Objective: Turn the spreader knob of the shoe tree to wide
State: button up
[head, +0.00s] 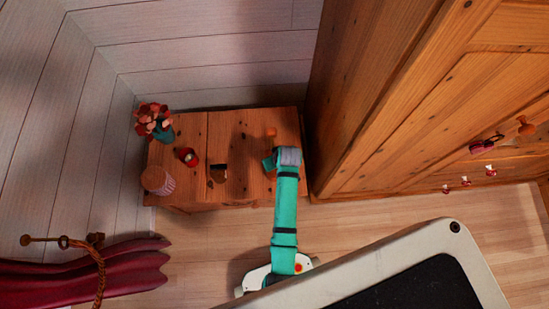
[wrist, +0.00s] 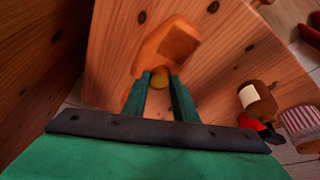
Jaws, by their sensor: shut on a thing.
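The shoe tree (wrist: 165,45) is an orange-brown wooden block on the cabinet top, seen just beyond my fingertips in the wrist view. Its small orange part also shows in the head view (head: 271,131), at the cabinet's right end. A small yellowish knob (wrist: 159,77) sits at its near side. My gripper (wrist: 160,84) has its two green fingers on either side of this knob and is shut on it. In the head view my arm covers the gripper's tips and most of the shoe tree. The knob's setting and any marks cannot be read.
A tall wardrobe (head: 370,90) stands close on the right.

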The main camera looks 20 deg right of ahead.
jog(key=m+h, duration=0.1)
jog(key=m, duration=0.1)
jog(key=m+h, duration=0.1)
jog(key=m, duration=0.4)
jog(key=shift+w+a+g+h, duration=0.1)
jog(key=shift+a+g+h, duration=0.2)
jog(key=shift+h, duration=0.1)
jog(key=m+g, duration=0.1)
jog(key=m, duration=0.2)
jog(key=m+h, duration=0.1)
jog(key=m, duration=0.2)
jog(key=shift+w+a+g+h, duration=0.1)
jog(key=shift+g+h, duration=0.2)
jog(key=shift+g, duration=0.1)
jog(key=shift+m, duration=0.4)
jog(key=o, duration=1)
jog(key=v, duration=1)
jog(key=shift+a+r, duration=0.25)
jog(key=shift+r, duration=0.1)
